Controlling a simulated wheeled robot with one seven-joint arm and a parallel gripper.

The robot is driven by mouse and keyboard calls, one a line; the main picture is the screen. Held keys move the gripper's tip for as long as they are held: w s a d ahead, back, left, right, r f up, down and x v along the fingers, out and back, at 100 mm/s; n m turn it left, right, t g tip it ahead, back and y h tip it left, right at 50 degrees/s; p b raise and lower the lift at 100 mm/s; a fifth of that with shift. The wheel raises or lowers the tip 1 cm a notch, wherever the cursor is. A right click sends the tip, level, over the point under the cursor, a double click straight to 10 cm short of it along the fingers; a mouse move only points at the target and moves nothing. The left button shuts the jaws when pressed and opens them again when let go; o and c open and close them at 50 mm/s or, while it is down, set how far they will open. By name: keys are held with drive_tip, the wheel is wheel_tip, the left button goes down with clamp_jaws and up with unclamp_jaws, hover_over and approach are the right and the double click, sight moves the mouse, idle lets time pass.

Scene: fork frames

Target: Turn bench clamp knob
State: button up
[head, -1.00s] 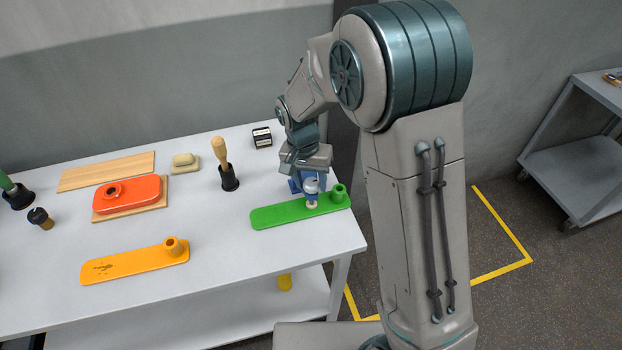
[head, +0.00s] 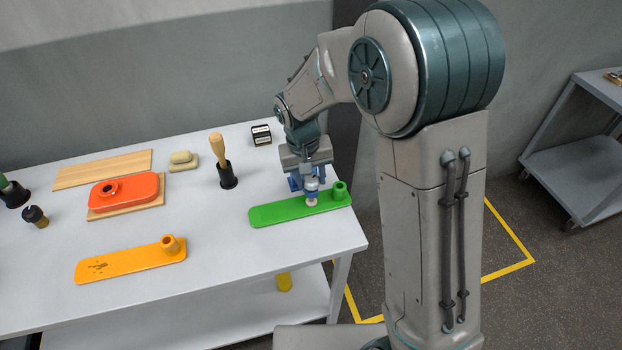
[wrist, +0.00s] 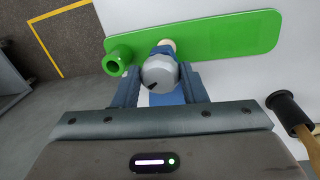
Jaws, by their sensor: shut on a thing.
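The grey round knob (wrist: 160,71) with a dark mark on its face sits between the two fingers of my gripper (wrist: 159,80) in the wrist view. Blue clamp parts (wrist: 166,98) show below and above the knob, and a cream tip (wrist: 168,44) shows beyond it, over the green board (wrist: 220,38). In the head view, my gripper (head: 310,184) is at the green board (head: 280,211) near the table's right end, shut on the knob. The fingers hide part of the clamp, and its lower part is hard to make out.
A green post (head: 340,190) rises from the board's right end, close beside my gripper. A wooden-handled tool in a black holder (head: 228,178) stands to the left. An orange board (head: 130,264) and red block (head: 123,190) lie further left. The table's middle front is clear.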

drive_tip(key=n+b, duration=0.1)
drive_tip(key=n, duration=0.3)
drive_tip(key=shift+n+t, duration=0.3)
drive_tip(key=n, duration=0.3)
drive_tip(key=shift+s+d+n+y, duration=0.1)
drive_tip(key=shift+d+n+y, duration=0.05)
drive_tip(key=shift+n+y, duration=0.2)
drive_tip(key=n+p, duration=0.1)
drive_tip(key=n, duration=0.3)
drive_tip(key=shift+d+n+t, duration=0.1)
drive_tip(key=shift+n+t, duration=0.15)
drive_tip(key=shift+t, duration=0.05)
drive_tip(key=shift+f+n+y+p, duration=0.1)
drive_tip(key=shift+n+y+p, duration=0.25)
drive_tip(key=shift+n+p, duration=1.2)
drive_tip(key=shift+n+b, duration=0.35)
drive_tip(key=shift+n, duration=0.2)
drive_tip(key=o, duration=1)
